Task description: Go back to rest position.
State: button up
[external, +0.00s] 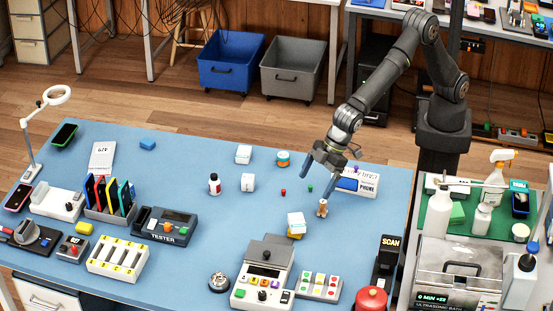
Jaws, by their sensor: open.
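My gripper (321,178) hangs over the right part of the blue table (180,270), pointing down with its two fingers spread. Small red (283,192) and green (310,188) pieces lie near the fingers.
A white box on a yellow block (296,222) stands in front of my gripper. A grey-white device (263,278) and a red-topped item (371,298) are at the front edge. A side bench with bottles (438,212) stands at right.

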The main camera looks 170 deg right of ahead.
aim_at(297, 220)
jog(key=x, duration=1.1)
jog(key=shift+w+f, duration=0.1)
jog(key=shift+w+d+f, duration=0.15)
jog(key=shift+f, duration=0.6)
jog(key=shift+r, duration=0.15)
